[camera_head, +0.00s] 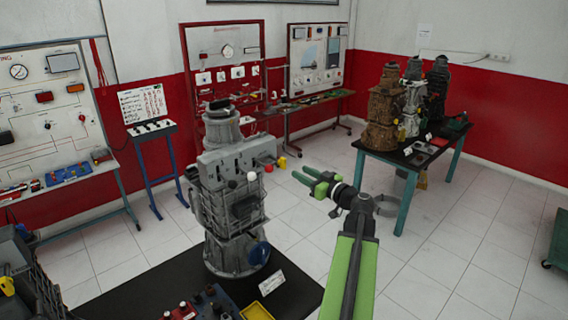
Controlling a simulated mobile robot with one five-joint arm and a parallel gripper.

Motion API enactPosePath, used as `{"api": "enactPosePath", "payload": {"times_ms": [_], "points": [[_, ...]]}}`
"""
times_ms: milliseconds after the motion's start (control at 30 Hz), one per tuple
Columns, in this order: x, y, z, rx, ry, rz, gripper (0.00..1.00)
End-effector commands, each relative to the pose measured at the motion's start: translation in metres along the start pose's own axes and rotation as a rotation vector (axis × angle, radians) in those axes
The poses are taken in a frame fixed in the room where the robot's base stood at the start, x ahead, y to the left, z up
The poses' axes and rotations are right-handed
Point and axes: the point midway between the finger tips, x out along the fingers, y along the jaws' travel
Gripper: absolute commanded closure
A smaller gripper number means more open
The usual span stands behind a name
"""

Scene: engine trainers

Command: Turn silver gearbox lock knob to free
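A grey-silver gearbox (222,212) stands upright on a black-topped table in the middle of the view. A white ball knob (251,176) sits on its right side, with a small red knob (269,168) and a yellow one (282,162) to the right. A blue round part (259,254) is low on its right. I cannot tell which part is the lock knob or how it is set. My gripper (301,180) has green fingers, looks open and empty, and appears right of the knobs, apart from them in the picture.
The black table top (140,290) holds red and dark knobs, a white card (272,283) and a yellow tray (256,311). Brown, pale and black gearboxes stand on a far-right table (420,166). Training panels line the back wall.

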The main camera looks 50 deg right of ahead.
Motion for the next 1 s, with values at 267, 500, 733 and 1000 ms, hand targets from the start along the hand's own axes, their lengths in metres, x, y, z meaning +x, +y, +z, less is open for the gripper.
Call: {"api": "enactPosePath", "payload": {"times_ms": [267, 500, 733, 1000], "points": [[0.070, 0.002, 0.000, 0.000, -0.001, -0.002, 0.64], [0.102, 0.001, 0.000, 0.000, -0.001, -0.001, 0.64], [0.105, 0.000, 0.000, 0.001, -0.001, 0.001, 0.64], [0.105, 0.001, 0.000, 0.000, -0.001, 0.001, 0.86]]}}
